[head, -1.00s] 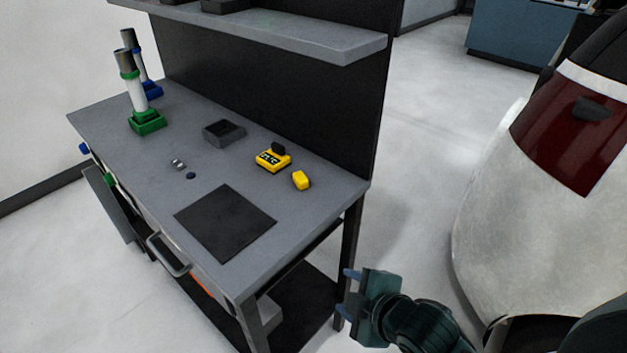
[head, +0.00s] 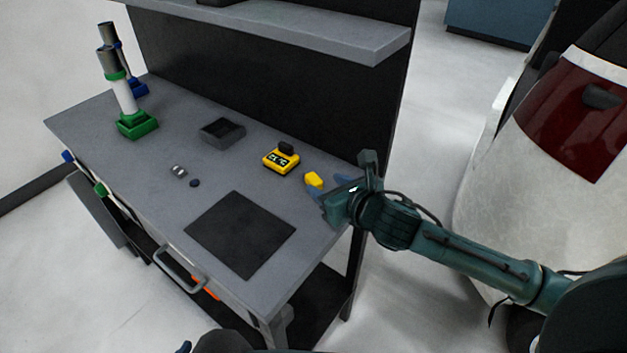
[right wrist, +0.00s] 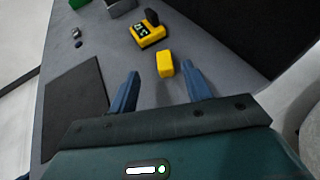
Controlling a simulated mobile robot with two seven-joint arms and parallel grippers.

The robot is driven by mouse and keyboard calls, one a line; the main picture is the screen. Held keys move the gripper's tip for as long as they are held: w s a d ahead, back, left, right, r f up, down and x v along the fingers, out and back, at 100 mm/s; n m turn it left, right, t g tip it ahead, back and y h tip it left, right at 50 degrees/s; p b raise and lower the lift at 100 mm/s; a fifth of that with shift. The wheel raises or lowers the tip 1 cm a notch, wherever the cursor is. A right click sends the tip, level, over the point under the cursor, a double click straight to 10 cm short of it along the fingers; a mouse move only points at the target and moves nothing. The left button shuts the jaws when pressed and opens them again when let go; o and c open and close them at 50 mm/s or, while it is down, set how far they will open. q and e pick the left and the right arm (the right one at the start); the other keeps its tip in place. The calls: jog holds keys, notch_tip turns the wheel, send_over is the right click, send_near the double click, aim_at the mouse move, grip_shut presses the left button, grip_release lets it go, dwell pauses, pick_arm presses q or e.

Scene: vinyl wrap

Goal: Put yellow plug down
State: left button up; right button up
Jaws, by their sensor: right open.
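The yellow plug (head: 313,180) lies on the grey workbench (head: 165,214), near its right end. It also shows in the right wrist view (right wrist: 165,64), ahead of and between my fingertips. My right gripper (head: 325,184) is open and empty at the right end of the bench, its fingers pointing at the plug; in the right wrist view its two blue fingers (right wrist: 159,83) stand apart. I cannot tell whether a finger touches the plug. A yellow device (head: 281,162) with a dark display and black knob sits just left of the plug. My left gripper is not clearly in view.
A dark square mat (head: 240,234) lies at the bench front. A small grey tray (head: 222,133) and a white cylinder in a green base (head: 137,125) stand further left. A shelf (head: 300,33) overhangs the back. A large white and red machine (head: 535,150) stands right.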

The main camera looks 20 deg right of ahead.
aim_at(315, 179)
jog(key=shift+x, duration=1.15)
jog(key=shift+d+f+x, duration=0.15)
jog(key=shift+f+x, duration=0.05)
jog(key=shift+x, duration=1.2)
jog(key=shift+d+f+x, duration=0.1)
jog(key=shift+f+x, duration=0.1)
jog(key=shift+x, duration=1.2)
jog(key=shift+s, duration=0.15)
jog(key=shift+c, duration=0.3)
grip_shut()
